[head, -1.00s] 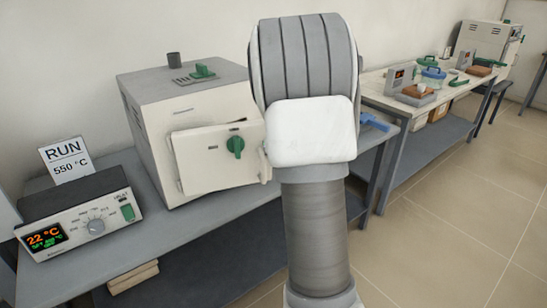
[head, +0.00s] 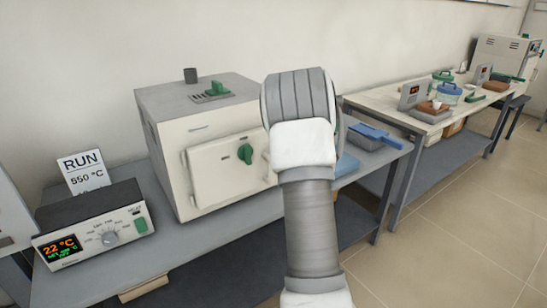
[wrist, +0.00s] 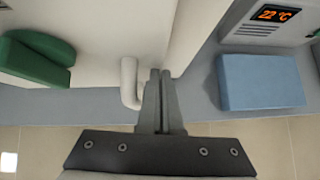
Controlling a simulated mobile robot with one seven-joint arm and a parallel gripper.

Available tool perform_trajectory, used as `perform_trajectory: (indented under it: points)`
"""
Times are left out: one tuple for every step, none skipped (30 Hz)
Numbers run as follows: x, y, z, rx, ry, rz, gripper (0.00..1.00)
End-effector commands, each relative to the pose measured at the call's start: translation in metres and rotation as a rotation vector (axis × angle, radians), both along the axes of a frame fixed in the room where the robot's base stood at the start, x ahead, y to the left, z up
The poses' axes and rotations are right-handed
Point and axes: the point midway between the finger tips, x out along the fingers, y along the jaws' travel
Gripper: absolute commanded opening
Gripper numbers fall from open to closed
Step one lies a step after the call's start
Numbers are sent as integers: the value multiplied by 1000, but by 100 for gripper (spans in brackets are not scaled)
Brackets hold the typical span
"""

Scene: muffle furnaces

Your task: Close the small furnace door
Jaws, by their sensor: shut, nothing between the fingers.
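The small furnace (head: 165,125) stands on the bench in the head view, a cream box with a grey top. Its cream door (head: 212,178) carries a green knob (head: 246,154) and lies flat or nearly flat against the front; I cannot tell if a thin gap is left. The door's right edge is hidden behind my arm. In the wrist view my gripper (wrist: 161,74) is shut and empty, its fingertips close to the door's edge, just right of a pale curved handle (wrist: 130,85). The green knob (wrist: 38,60) shows at left. I cannot tell whether the fingers touch the door.
A controller (head: 95,225) reading 22 °C and a RUN 550 °C card (head: 82,172) stand left of the furnace. A blue block (wrist: 260,82) lies right of my fingers in the wrist view. A blue-handled tool (head: 375,133) lies on the bench's right end; a second bench (head: 385,103) stands beyond.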

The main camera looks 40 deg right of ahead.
Motion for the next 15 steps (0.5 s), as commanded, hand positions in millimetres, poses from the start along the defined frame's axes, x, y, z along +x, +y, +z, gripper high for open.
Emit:
perform_trajectory:
  points:
    - [1,-2,1,0,-2,-4,0]
    - [2,-2,1,0,-2,-5,0]
    - [2,-3,1,0,-3,-6,0]
    - [2,-4,1,0,-3,-7,0]
    - [2,-4,1,0,-4,-8,0]
    - [3,-4,1,-1,-5,-8,0]
    - [3,-4,1,0,-5,-9,0]
    - [3,-4,1,0,-6,-9,0]
    - [4,-4,2,0,-7,-9,0]
    - [4,-4,2,0,-7,-9,0]
    - [4,-4,2,0,-8,-9,0]
    - [5,-4,2,0,-9,-8,0]
    - [5,-3,2,0,-9,-8,0]
    - [5,-3,3,0,-9,-8,0]
    - [5,-3,3,0,-10,-8,0]
